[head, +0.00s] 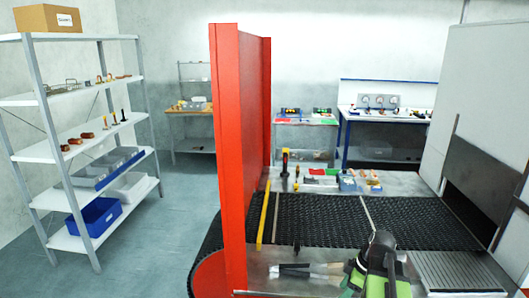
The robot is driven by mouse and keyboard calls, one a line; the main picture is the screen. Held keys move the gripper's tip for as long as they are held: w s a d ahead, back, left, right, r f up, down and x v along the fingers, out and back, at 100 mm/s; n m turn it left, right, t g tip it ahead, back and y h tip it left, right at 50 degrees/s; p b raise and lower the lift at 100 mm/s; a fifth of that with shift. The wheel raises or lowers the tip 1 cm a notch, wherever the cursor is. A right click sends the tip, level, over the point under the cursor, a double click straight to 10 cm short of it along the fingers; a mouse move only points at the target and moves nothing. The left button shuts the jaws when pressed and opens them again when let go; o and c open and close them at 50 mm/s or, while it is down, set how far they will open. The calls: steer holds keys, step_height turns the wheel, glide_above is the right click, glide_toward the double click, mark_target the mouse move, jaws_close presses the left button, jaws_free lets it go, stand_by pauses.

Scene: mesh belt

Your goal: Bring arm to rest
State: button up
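My arm (381,262), black and green, reaches in at the bottom of the head view, low over the near metal plate of the belt.
A tall red panel (238,150) stands left of my gripper. The black mesh belt (330,220) runs behind it toward a grey machine opening (482,185) at right. Small tools and parts lie beyond the belt. Shelving (75,180) stands at left; the floor between is clear.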

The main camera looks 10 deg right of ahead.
steer(key=a+f+m+g+h+b, duration=0.1)
steer(key=a+m, duration=0.4)
steer(key=a, duration=0.7)
steer(key=w+a+f+m+g+h+b, duration=0.1)
steer(key=a+f+m, duration=0.3)
steer(key=a, duration=0.7)
steer(key=shift+a+f+m+h+b, duration=0.15)
steer(key=shift+a+m+h+b, duration=0.25)
steer(key=shift+m+h+b, duration=0.3)
